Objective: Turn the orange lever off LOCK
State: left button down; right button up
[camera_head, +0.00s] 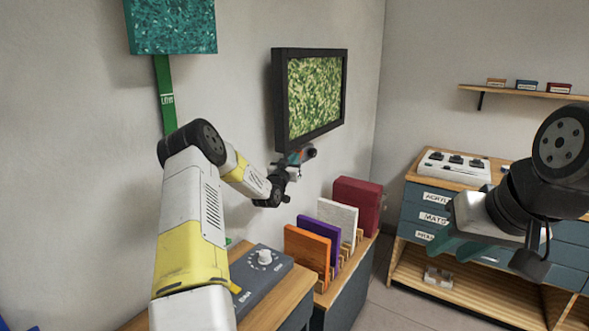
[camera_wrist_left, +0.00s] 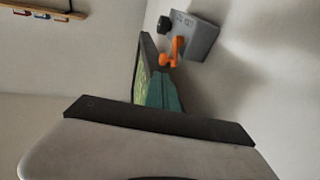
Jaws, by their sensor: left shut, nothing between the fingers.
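In the left wrist view the orange lever (camera_wrist_left: 175,50) sits on a grey plate (camera_wrist_left: 201,40) fixed to the wall. Small lettering on the plate is too small to read, so I cannot tell the lever's marked position. My left gripper (camera_wrist_left: 163,80) is shut and empty, its teal fingers pointing toward the lever's near end, with no clear grip on it. In the head view my left gripper (camera_head: 293,158) is just below the framed screen, and the lever is mostly hidden there. My right gripper (camera_head: 455,248) hangs at the right, away from the lever; its finger gap is unclear.
A black-framed green screen (camera_head: 315,97) hangs right above my left gripper. A black knob (camera_wrist_left: 164,25) is beside the lever's plate. Below are a grey dial box (camera_head: 262,275) and upright panels (camera_head: 307,249) in a rack. A drawer cabinet (camera_head: 428,197) stands at the right.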

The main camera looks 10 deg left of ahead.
pick_arm(q)
jog(key=r+v, duration=0.1)
jog(key=v, duration=0.9)
jog(key=shift+r, duration=0.8)
jog(key=shift+s, duration=0.1)
